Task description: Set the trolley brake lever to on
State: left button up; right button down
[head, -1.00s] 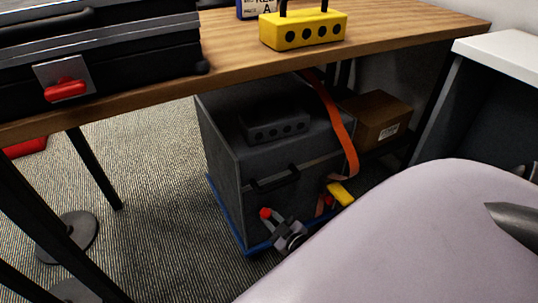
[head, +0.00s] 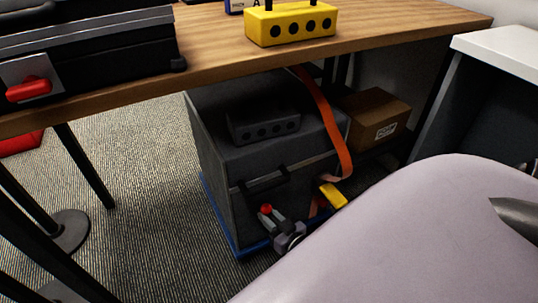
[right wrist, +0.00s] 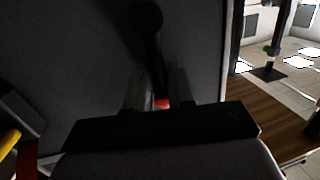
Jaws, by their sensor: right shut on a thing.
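The trolley (head: 226,226) shows as a blue base under the table, with a large grey case (head: 215,150) on it. The brake lever's red end (head: 266,208) shows low at the case's front, below its black handle. My right gripper (head: 272,217) is at this red end, shut on the lever. In the right wrist view, the red end (right wrist: 162,103) shows between the two fingers, close to a grey panel. The rest of the lever is mostly hidden by the gripper. I cannot read its on or off marking. My left gripper is not in view.
A wooden table (head: 220,65) spans above the trolley, holding a yellow block with holes (head: 290,24) and a black case (head: 90,50). An orange strap (head: 328,120) hangs beside the trolley. A cardboard box (head: 375,115) is behind right. Carpet (head: 140,160) lies open at left.

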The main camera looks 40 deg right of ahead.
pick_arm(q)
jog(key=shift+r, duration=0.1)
pick_arm(e)
jog(key=shift+w+d+r, duration=0.15)
jog(key=shift+w+r, duration=0.1)
jog(key=shift+r, duration=0.25)
jog(key=c, duration=0.9)
grip_release()
jog(key=shift+c, duration=0.2)
jog(key=shift+s+f, duration=0.15)
pick_arm(q)
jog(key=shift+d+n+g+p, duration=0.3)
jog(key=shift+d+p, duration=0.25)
jog(key=shift+p, duration=0.65)
pick_arm(e)
jog(key=s, duration=0.7)
jog(key=shift+r, duration=0.25)
